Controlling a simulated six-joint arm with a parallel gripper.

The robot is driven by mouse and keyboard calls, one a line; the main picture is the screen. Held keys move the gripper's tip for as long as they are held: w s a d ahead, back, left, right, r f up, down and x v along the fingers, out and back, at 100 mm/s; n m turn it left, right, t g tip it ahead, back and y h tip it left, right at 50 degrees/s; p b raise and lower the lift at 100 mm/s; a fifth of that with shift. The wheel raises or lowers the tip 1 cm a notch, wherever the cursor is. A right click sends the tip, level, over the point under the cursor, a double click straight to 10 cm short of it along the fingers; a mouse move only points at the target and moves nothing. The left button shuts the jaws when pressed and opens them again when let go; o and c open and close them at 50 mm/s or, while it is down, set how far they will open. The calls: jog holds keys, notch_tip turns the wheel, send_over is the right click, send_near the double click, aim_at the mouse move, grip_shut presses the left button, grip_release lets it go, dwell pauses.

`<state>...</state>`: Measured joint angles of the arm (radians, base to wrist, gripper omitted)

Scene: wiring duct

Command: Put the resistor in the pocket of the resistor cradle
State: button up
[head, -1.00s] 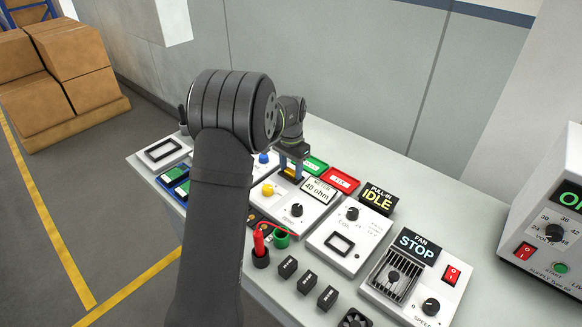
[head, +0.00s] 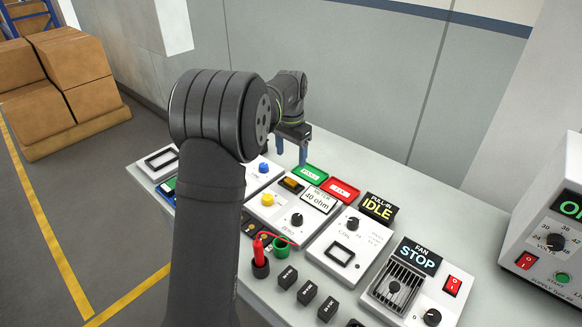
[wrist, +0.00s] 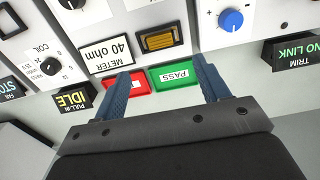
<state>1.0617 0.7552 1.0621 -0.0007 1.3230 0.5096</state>
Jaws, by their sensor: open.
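The resistor is a gold-orange block (head: 291,184) on the white meter panel. In the wrist view the resistor (wrist: 159,41) lies inside the black-rimmed pocket of the cradle (wrist: 161,53), apparently flat and lined up with the rim. My gripper (head: 292,156) is open and empty, above and behind the cradle in the head view. In the wrist view its two blue fingers (wrist: 160,75) are spread wide, apart from the resistor, over the red and green trays. How deep the resistor sits is too small to tell.
A green PASS tray (wrist: 176,75) and a red tray (head: 341,189) lie behind the meter panel. The meter label (head: 320,199) reads 40 ohm. My arm hides part of the left bench.

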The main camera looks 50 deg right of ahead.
aim_at(291, 181)
jog(key=shift+r, duration=1.35)
notch_tip(291, 181, down, 12)
jog(key=shift+r, duration=1.75)
